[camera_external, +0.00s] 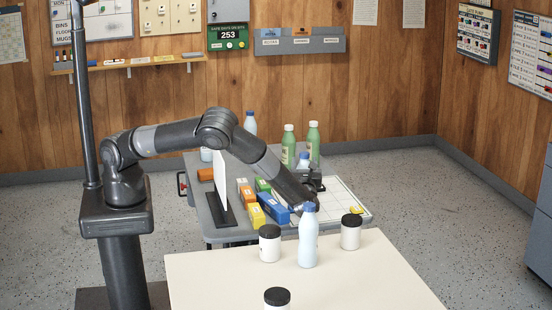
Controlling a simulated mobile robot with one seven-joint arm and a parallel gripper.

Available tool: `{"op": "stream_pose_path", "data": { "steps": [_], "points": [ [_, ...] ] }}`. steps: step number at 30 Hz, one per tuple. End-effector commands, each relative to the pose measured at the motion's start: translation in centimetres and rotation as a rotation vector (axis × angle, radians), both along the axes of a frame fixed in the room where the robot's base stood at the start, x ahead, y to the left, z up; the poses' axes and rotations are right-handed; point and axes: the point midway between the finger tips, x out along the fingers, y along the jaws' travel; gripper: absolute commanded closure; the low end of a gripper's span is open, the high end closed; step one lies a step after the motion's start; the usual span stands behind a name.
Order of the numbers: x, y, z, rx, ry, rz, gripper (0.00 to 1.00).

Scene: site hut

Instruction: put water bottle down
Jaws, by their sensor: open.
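A pale blue water bottle (308,245) with a blue cap stands upright on the cream table (220,285), near its far edge. My gripper (312,198) reaches down from the upper left, at the bottle's cap in the picture. It is open. The fingertips are small and partly hidden, so I cannot tell whether they touch or surround the cap. Another blue-capped bottle (303,159) shows partly behind my wrist, and a further one (250,123) stands at the back of the grey table.
White jars with black lids stand left (270,246), right (351,236) and in front (276,305) of the bottle. The grey table (203,212) behind holds green bottles (288,148), coloured boxes (272,208) and a white upright panel (221,175). The cream table's right front is clear.

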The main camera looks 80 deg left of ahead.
Motion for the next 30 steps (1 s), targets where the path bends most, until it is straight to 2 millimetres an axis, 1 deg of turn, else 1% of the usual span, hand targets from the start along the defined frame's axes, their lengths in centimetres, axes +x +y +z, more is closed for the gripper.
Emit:
{"op": "stream_pose_path", "data": {
  "steps": [2, 5, 8, 9, 11, 12, 14, 15, 17, 18, 20, 21, 22, 24, 26, 27, 29, 30],
  "points": [
    [0.0, 0.0, 1.2, -0.002, -0.004, 0.0, 0.44],
    [0.0, -0.1, 3.9, -0.004, -0.006, -0.001, 0.44],
    [0.0, -0.1, 8.1, -0.005, -0.008, -0.001, 0.44],
    [0.0, 0.0, 10.0, -0.007, -0.009, -0.001, 0.44],
    [-0.1, 0.0, 12.9, -0.007, -0.009, -0.001, 0.44],
    [-0.1, 0.0, 14.8, -0.007, -0.008, -0.001, 0.44],
    [-0.1, 0.0, 17.7, -0.007, -0.009, -0.001, 0.44],
    [-0.1, 0.0, 19.6, -0.007, -0.008, -0.001, 0.44],
    [-0.1, 0.0, 22.5, -0.007, -0.009, -0.002, 0.44],
    [-0.1, 0.0, 24.4, -0.007, -0.011, -0.002, 0.44],
    [-0.1, 0.0, 27.4, -0.007, -0.009, -0.002, 0.44],
    [0.0, 0.7, 27.9, -0.034, -0.001, -0.005, 0.44],
    [0.2, 1.7, 26.2, -0.1, 0.01, -0.021, 0.44],
    [0.4, 3.3, 23.7, -0.241, 0.013, -0.051, 0.44],
    [0.5, 4.3, 21.5, -0.366, 0.006, -0.077, 0.44],
    [0.5, 4.9, 20.1, -0.454, -0.004, -0.094, 0.44],
    [0.5, 5.4, 17.9, -0.595, -0.027, -0.116, 0.44],
    [0.4, 5.5, 16.4, -0.696, -0.049, -0.131, 0.44]
  ]
}}
